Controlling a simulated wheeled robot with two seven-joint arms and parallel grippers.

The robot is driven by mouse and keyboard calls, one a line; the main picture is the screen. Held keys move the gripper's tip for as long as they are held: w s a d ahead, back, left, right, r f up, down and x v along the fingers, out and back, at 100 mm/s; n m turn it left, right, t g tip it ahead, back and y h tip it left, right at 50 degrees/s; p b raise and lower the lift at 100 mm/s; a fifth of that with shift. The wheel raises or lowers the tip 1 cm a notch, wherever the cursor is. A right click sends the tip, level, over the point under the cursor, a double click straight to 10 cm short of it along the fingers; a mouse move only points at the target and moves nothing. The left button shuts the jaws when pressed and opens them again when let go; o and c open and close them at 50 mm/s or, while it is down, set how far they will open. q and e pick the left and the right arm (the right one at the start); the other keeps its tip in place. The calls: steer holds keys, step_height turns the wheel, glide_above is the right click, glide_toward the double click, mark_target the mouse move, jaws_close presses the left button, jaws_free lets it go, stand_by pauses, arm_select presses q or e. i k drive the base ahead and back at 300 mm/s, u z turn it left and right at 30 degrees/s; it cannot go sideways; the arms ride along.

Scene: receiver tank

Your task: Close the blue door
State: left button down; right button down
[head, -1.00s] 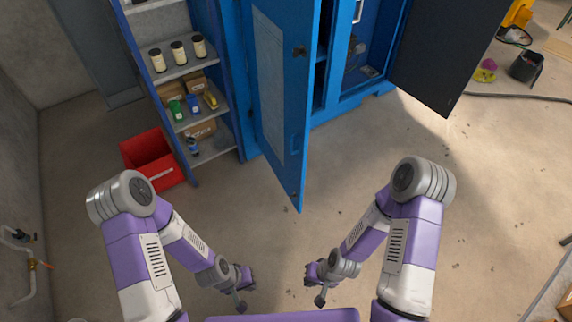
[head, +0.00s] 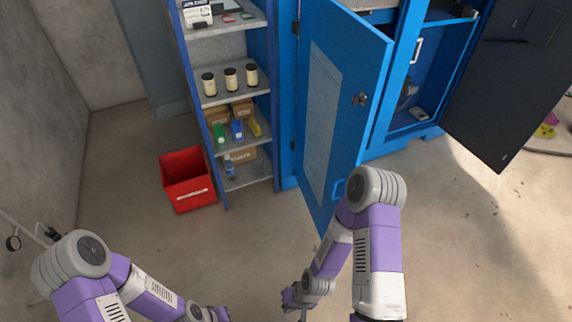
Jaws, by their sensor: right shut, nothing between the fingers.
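The blue door (head: 345,75) hangs on the blue cabinet (head: 404,58), hinged at its left side, and stands open, swung out toward me. It carries a pale sheet and a dark handle (head: 359,99). My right arm hides part of the door's lower edge. My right gripper (head: 303,305) is low in the picture, below the door and apart from it, shut and empty. My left gripper (head: 214,314) is at the bottom edge, mostly cut off, so its jaws cannot be made out.
A dark door (head: 510,75) stands open on the cabinet's right side. Left of the cabinet are shelves (head: 226,97) with jars, bottles and boxes. A red bin (head: 188,180) stands on the floor beside them. The floor in front is mostly clear.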

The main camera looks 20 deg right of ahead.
mark_target(341, 56)
steer(key=z, duration=0.1)
steer(key=i, duration=0.85)
steer(key=z, duration=1.05)
steer(key=i, duration=0.4)
steer(key=z, duration=0.4)
